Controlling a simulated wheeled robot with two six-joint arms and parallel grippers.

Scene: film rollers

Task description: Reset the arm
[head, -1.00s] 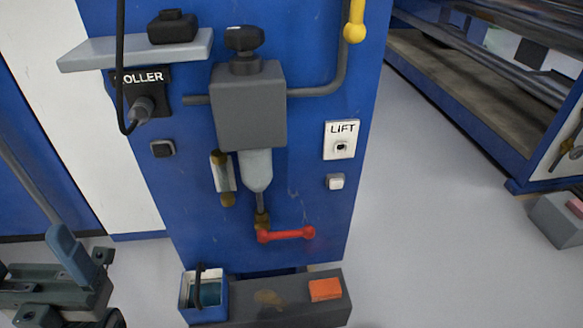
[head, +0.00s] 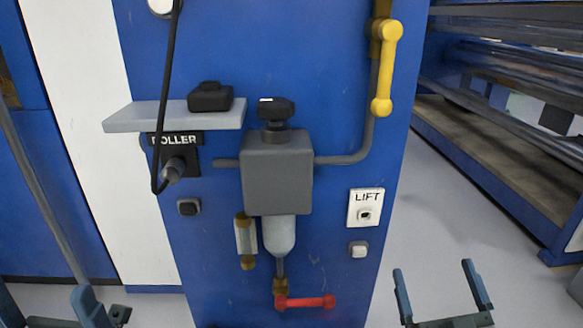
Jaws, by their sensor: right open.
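My right gripper (head: 437,289) is at the lower right in the head view. Its two fingers point up and stand wide apart, with nothing between them. It is in front of the pale floor, to the right of the blue panel (head: 335,110) and apart from it.
The panel bears a grey regulator box (head: 278,175), a red lever (head: 305,302), a yellow handle (head: 386,70), a LIFT switch plate (head: 365,207) and a grey shelf (head: 172,116) with a black device (head: 210,97). A roller machine (head: 500,150) stands at the right. Floor between is clear.

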